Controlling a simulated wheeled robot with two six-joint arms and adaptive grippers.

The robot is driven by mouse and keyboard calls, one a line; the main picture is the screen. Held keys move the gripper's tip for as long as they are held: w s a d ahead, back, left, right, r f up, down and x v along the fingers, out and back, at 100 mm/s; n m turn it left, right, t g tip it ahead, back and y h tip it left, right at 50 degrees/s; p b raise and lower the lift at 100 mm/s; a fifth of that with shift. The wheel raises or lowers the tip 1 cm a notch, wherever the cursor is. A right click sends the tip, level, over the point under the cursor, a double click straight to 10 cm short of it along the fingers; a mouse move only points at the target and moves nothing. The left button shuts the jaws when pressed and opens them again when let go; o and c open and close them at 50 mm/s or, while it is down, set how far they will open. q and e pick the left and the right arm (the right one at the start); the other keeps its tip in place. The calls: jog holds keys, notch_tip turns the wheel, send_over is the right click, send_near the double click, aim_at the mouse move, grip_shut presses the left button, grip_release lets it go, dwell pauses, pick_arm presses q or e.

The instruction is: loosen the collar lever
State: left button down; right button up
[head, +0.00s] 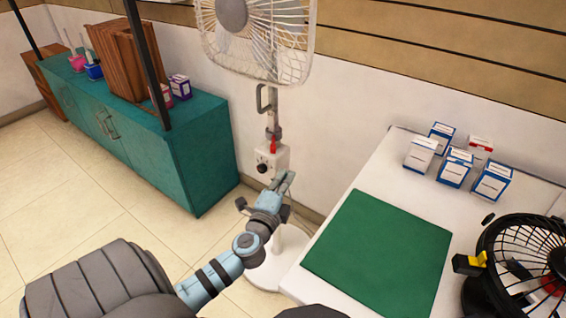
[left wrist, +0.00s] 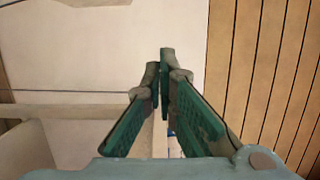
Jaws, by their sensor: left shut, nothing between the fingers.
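A white standing fan (head: 262,40) rises in the middle of the head view. A small red lever (head: 272,146) sits on its pole, just under a grey collar (head: 273,132) and by a white control box (head: 268,160). My left gripper (head: 287,182) is below and slightly right of the lever in the picture, apart from it, shut and empty. In the left wrist view its green-padded fingers (left wrist: 164,62) converge at the tips. The lever is not recognisable there. My right gripper is not in view.
A white table (head: 375,165) with a green mat (head: 380,250), several small boxes (head: 455,168) and a black fan (head: 525,260) stands at right. A teal cabinet (head: 205,150) stands at left. The fan's white base (head: 270,270) is on the floor.

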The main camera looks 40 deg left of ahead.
aim_at(274, 145)
pick_arm(q)
jog(key=shift+w, duration=0.1)
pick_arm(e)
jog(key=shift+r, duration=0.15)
pick_arm(q)
jog(key=b+x, duration=0.1)
jog(key=x, duration=0.9)
jog(key=s+a, duration=0.2)
jog(key=a, duration=0.1)
jog(key=shift+s, duration=0.4)
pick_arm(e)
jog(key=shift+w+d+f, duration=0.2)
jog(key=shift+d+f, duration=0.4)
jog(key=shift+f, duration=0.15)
